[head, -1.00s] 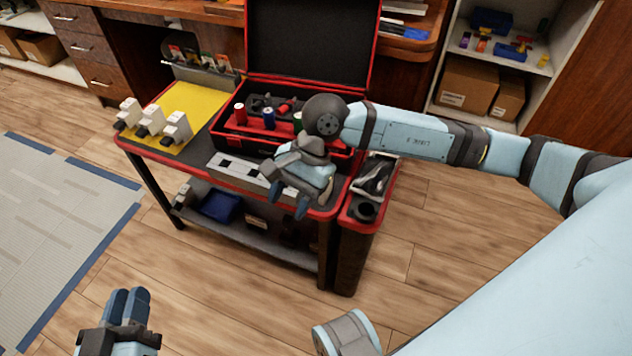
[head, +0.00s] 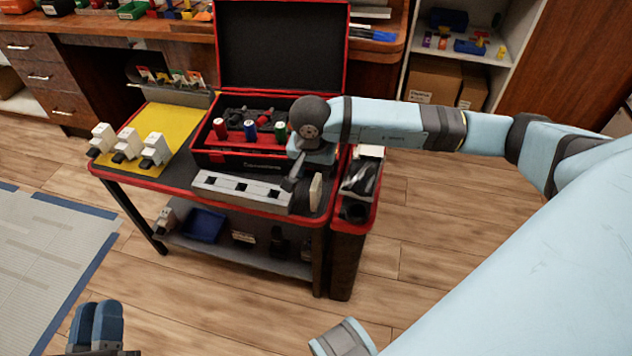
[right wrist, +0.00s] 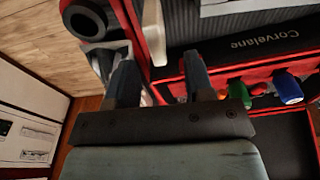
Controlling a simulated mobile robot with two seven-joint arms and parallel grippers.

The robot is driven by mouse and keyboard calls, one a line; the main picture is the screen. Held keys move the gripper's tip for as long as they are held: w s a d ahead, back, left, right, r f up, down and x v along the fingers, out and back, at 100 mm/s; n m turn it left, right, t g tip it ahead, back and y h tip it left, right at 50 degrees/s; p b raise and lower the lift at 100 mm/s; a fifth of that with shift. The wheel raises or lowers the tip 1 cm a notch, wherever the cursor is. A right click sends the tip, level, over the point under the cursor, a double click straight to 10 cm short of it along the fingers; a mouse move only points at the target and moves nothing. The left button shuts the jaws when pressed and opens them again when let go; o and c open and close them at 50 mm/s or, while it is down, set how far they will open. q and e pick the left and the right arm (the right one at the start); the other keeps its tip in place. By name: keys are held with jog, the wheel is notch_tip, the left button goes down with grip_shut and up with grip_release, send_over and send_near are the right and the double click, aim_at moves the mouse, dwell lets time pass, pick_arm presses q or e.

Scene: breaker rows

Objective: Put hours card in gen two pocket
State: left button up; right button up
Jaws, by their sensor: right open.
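A rack of small coloured cards (head: 168,85) stands at the back left of the cart, behind a yellow mat. I cannot read which one is the hours card, and no pocket label is legible. A cream upright piece (head: 315,191) stands at the right end of a grey slotted strip (head: 240,190); it also shows in the right wrist view (right wrist: 153,32). My right gripper (right wrist: 161,78) is open and empty, pointing down over the cart's right side beside this piece. Its fingers are mostly hidden in the head view. My left gripper (head: 95,325) is low at the left, fingers together, empty.
An open black-and-red case (head: 230,158) with coloured cylinders stands close behind the strip. White breaker-like blocks (head: 127,145) sit on the yellow mat (head: 178,120). A dark bin (head: 345,250) hangs at the cart's right. The floor in front is clear.

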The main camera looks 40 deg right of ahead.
aim_at(316, 182)
jog(key=shift+f, duration=0.55)
jog(key=f, duration=0.1)
jog(key=f+b, duration=0.2)
jog(key=shift+s+d+f, duration=0.1)
jog(key=shift+d+f, duration=0.15)
jog(key=shift+f, duration=0.45)
grip_shut()
